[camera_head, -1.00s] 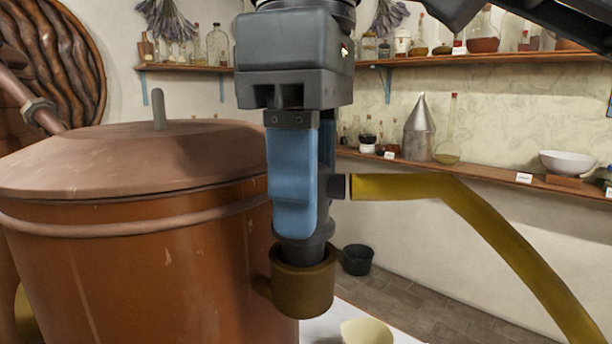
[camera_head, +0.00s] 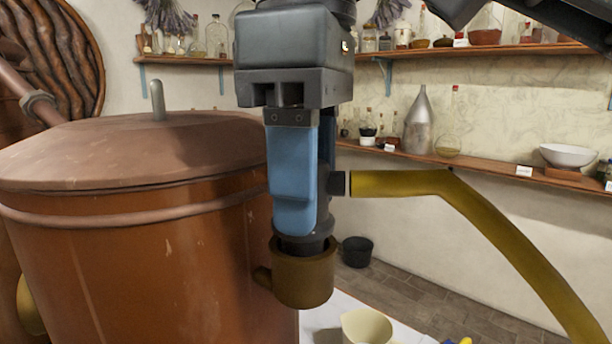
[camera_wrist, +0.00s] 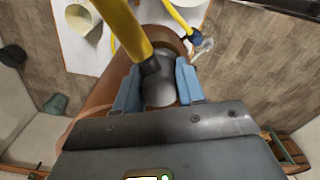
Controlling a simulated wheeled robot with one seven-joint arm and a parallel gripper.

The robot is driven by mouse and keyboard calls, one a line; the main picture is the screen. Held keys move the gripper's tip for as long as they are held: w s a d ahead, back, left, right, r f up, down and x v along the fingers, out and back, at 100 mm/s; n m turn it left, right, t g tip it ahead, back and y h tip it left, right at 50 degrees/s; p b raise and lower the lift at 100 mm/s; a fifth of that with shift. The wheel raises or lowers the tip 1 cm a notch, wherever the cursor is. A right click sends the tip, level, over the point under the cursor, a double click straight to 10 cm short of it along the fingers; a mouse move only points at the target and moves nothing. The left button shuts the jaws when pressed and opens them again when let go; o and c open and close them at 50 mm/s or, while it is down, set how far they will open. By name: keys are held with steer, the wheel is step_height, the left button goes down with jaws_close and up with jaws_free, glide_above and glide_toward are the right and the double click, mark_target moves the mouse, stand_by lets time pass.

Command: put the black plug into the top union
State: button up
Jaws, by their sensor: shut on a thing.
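My gripper (camera_head: 308,218) points straight down. Its blue fingers are shut on the black plug (camera_head: 305,244), which is upright with a short stub toward the right. In the wrist view the plug (camera_wrist: 159,92) shows between both fingertips. The top union (camera_head: 303,282) is a brown cup on the side of the copper vessel (camera_head: 120,240). The plug's lower end is at the union's mouth and looks partly inside it. The near rim hides how deep it is.
A yellow hose (camera_head: 405,183) runs from beside the plug's stub down to the lower right. A cream cup (camera_head: 367,327) stands on the white table (camera_head: 318,325) below. The vessel stands close to the left of my gripper. Shelves (camera_head: 480,169) with bottles line the wall.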

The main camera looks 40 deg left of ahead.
steer(key=shift+f, duration=0.7)
stand_by(1.6)
steer(key=o, duration=1.2)
steer(key=shift+c, duration=0.2)
steer(key=shift+r, duration=0.2)
steer(key=shift+r, duration=3.3)
